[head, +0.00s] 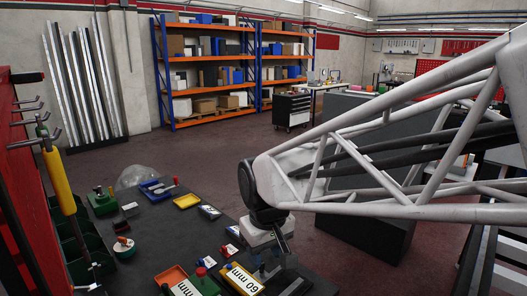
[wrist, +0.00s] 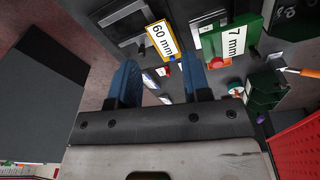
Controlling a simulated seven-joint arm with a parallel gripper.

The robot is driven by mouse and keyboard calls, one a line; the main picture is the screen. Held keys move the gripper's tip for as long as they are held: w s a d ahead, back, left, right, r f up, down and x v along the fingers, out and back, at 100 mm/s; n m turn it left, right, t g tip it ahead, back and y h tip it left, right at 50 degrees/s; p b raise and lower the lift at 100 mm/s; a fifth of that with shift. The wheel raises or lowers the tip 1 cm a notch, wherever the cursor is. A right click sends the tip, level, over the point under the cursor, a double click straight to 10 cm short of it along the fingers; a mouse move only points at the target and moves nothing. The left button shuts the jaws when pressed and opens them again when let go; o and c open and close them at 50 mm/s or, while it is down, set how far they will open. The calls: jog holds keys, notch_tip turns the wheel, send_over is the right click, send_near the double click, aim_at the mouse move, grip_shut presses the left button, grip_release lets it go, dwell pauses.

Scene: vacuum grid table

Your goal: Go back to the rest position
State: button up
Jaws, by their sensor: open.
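My gripper (head: 270,270) hangs at the end of my arm over the near right part of the dark table (head: 155,245). In the wrist view its two blue fingers stand apart, with nothing held between the fingertips (wrist: 160,70). The plate also shows beyond the fingers in the wrist view (wrist: 161,40). A green block with a "7 mm" label (wrist: 233,40) is to the right of that plate in the wrist view.
A red panel (head: 28,200) with hooks and a yellow-handled tool (head: 60,185) stands at the left. An orange tray (head: 171,277), a yellow tray (head: 187,201) and a blue tray (head: 158,188) are on the table. Shelves (head: 215,60) and a dark cabinet (head: 292,110) stand farther back.

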jog(key=s+d+m+t, duration=0.1)
jog(key=s+d+m, duration=0.5)
jog(key=s+d, duration=0.8)
jog(key=d, duration=0.4)
jog(key=shift+f, duration=0.35)
